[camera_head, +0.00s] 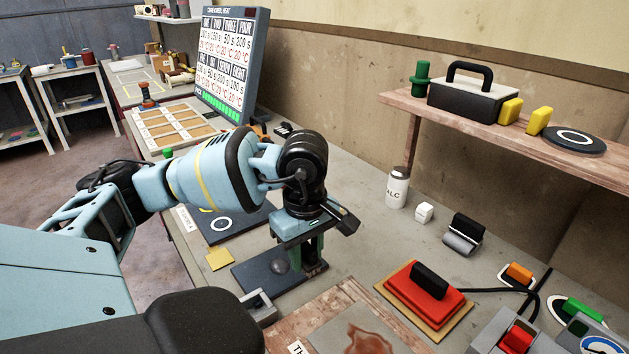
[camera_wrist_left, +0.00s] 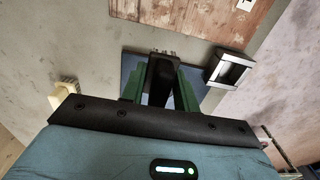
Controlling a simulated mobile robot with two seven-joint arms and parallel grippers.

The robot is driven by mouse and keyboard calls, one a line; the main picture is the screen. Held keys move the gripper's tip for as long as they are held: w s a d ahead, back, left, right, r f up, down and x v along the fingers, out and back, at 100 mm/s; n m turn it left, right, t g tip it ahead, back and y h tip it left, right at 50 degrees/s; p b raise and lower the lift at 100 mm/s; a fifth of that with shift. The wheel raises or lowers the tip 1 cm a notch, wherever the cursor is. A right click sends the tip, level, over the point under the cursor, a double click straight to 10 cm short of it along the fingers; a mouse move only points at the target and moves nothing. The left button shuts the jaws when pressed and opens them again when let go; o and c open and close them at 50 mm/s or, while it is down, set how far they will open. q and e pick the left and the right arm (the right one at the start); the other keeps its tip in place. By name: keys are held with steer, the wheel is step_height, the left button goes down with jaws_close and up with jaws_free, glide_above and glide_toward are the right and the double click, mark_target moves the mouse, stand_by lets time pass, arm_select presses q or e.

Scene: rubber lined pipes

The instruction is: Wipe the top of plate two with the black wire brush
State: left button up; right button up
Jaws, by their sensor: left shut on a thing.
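My left gripper (camera_head: 312,262) points down with green fingers, close over or on a dark blue plate (camera_head: 258,284); exact contact cannot be told. In the left wrist view the green fingers (camera_wrist_left: 161,88) are shut on a black wire brush (camera_wrist_left: 161,72), with bristles at its far end. The brush is mostly hidden in the head view. The dark blue plate also shows around the fingers in the left wrist view (camera_wrist_left: 196,77). A grey rounded spot (camera_head: 280,267) shows on the plate beside the fingers. No number is readable on this plate. My right gripper is not in view.
A grey square frame (camera_head: 258,307) stands next to the plate. A red block (camera_head: 421,292), a white ALC bottle (camera_head: 397,188) and a grey roller (camera_head: 461,236) stand to the right. A ringed dark plate (camera_head: 228,224) lies behind.

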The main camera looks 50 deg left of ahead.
arm_select(q)
steer(key=o, duration=0.4)
steer(key=shift+c, duration=1.4)
steer(key=w+d+m, duration=0.1)
steer(key=d+m, duration=0.2)
steer(key=w+d+m, duration=0.1)
steer(key=d+m, duration=0.1)
steer(key=m, duration=0.1)
steer(key=w+d+m, duration=0.1)
steer(key=d+m, duration=0.2)
steer(key=shift+w+d+f+m, duration=0.25)
steer(key=shift+d+f+m, duration=0.05)
steer(key=shift+f+m, duration=0.1)
steer(key=d+m, duration=0.2)
steer(key=w+d+m, duration=0.1)
steer(key=d+m, duration=0.1)
steer(key=m, duration=0.1)
steer(key=d+m, duration=0.2)
steer(key=shift+w+d+r, duration=0.1)
steer(key=shift+w, duration=0.15)
